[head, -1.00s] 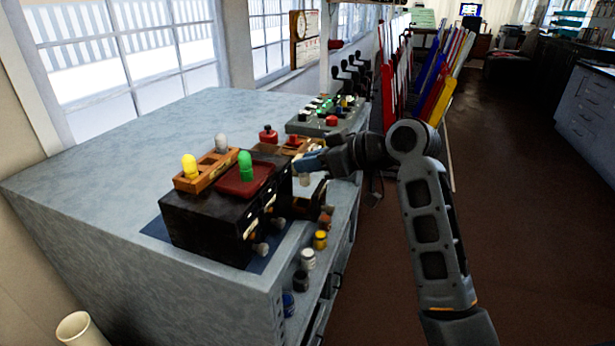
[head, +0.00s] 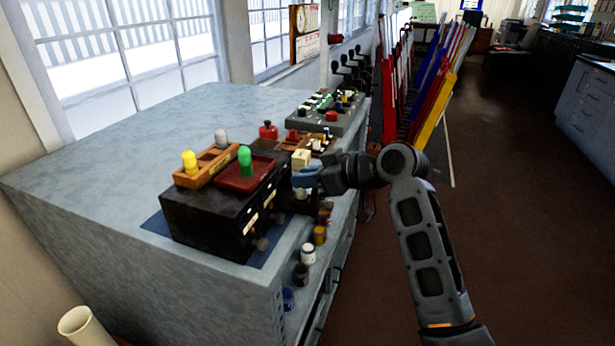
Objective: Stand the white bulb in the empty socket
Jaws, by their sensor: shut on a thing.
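My gripper (head: 304,180) is at the right end of the dark cabinet, above the bench's front edge. It is shut on a small pale thing (head: 302,194), which shows just below the fingers and looks like the white bulb; the fingers hide most of it. A wooden rack (head: 206,168) on the cabinet's top holds a yellow bulb (head: 189,162) at its near end and a greyish-white bulb (head: 221,138) at its far end. An opening shows between them. A green bulb (head: 245,160) stands on the red tray (head: 236,182) beside the rack.
The dark cabinet (head: 205,225) stands on the grey bench (head: 110,165), its knobs facing right. A cream block (head: 301,158) is close behind my gripper. Several small jars (head: 308,254) line the lower ledge. Coloured levers (head: 430,90) stand further back. The bench's left is clear.

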